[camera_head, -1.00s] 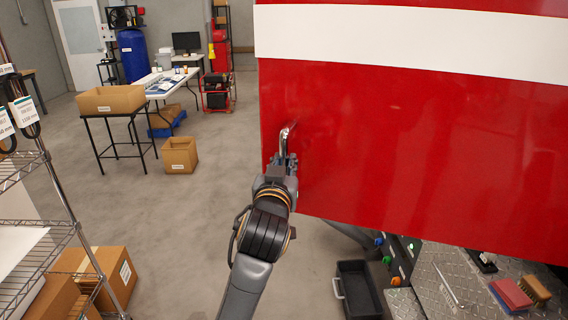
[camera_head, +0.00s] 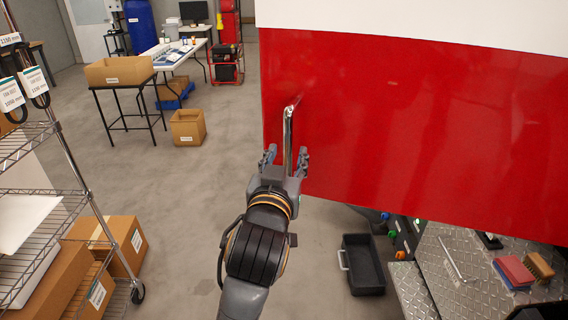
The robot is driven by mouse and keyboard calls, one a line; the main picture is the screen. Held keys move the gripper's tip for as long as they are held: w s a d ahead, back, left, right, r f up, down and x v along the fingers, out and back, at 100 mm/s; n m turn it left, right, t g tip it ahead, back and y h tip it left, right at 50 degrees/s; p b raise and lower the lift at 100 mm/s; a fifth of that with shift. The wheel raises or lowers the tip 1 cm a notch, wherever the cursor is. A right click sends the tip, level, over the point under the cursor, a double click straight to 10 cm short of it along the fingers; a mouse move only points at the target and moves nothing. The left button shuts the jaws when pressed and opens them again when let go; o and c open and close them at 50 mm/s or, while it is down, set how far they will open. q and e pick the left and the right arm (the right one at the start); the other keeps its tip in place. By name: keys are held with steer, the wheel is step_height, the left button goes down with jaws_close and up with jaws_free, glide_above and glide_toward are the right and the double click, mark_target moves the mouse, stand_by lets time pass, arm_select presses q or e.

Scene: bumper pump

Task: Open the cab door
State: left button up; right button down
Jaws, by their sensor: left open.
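The red cab door (camera_head: 400,130) with a white band fills the upper right of the head view. Its chrome handle (camera_head: 288,135) stands upright near the door's left edge. My left gripper (camera_head: 286,160) is just below and in front of the handle, fingers spread apart. The handle's lower end shows between the two fingers; I cannot tell whether either finger touches it. My right gripper does not show.
A wire shelf (camera_head: 75,200) with cardboard boxes (camera_head: 118,245) stands at the left. A black bin (camera_head: 362,265) lies on the floor below the door. A diamond-plate step (camera_head: 470,275) holds a red block and a brush.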

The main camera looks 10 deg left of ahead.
arm_select(q)
steer(key=s, duration=0.2)
steer(key=shift+s, duration=0.3)
steer(key=shift+f, duration=0.1)
